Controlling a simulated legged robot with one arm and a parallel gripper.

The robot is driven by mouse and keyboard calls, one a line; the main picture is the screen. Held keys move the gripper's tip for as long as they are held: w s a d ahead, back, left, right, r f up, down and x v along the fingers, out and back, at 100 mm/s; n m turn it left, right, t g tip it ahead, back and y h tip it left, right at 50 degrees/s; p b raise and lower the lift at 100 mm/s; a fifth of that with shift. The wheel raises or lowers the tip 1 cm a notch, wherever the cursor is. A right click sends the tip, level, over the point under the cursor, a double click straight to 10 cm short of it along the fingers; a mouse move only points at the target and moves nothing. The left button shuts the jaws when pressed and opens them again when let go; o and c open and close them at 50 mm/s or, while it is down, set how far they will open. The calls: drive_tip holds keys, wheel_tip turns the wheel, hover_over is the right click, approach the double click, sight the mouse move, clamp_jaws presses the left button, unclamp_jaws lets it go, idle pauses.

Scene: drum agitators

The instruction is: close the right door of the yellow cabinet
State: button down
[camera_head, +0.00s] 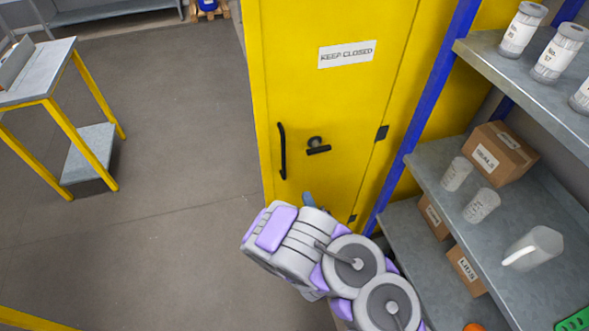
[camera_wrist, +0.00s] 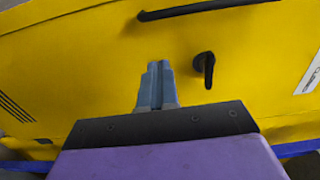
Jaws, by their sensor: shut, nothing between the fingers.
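The yellow cabinet's door (camera_head: 345,105) stands upright in the middle of the head view, with a "KEEP CLOSED" label, a long black bar handle (camera_head: 282,150) and a black latch knob (camera_head: 318,147). Black hinges show along its right edge. I cannot tell whether a gap remains at its left edge. In the wrist view the yellow door (camera_wrist: 90,60) fills the picture, with the bar handle (camera_wrist: 205,9) at the top and the latch (camera_wrist: 206,70) to the right of my gripper (camera_wrist: 158,68). My gripper is shut and empty, pointing at the door's lower part; contact is unclear. Its tip (camera_head: 308,199) shows below the handle in the head view.
A metal shelf rack with blue posts (camera_head: 424,120) stands close on the right, holding jars (camera_head: 522,30), boxes (camera_head: 490,150) and a white jug (camera_head: 533,248). A yellow-legged table (camera_head: 60,75) stands at the left. The grey floor (camera_head: 170,150) between is clear.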

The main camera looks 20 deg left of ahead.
drive_tip(key=w, duration=0.2)
drive_tip(key=b, duration=0.2)
approach(295, 162)
drive_tip(key=x, duration=0.6)
drive_tip(key=shift+w+a+f, duration=0.15)
drive_tip(key=shift+a+f, duration=0.1)
drive_tip(key=shift+a, duration=0.05)
drive_tip(key=shift+w+a, duration=0.1)
drive_tip(key=shift+w, duration=0.05)
drive_tip(key=shift+w+r, duration=0.1)
drive_tip(key=shift+r, duration=0.05)
drive_tip(key=shift+d, duration=0.25)
drive_tip(key=shift+a, duration=0.1)
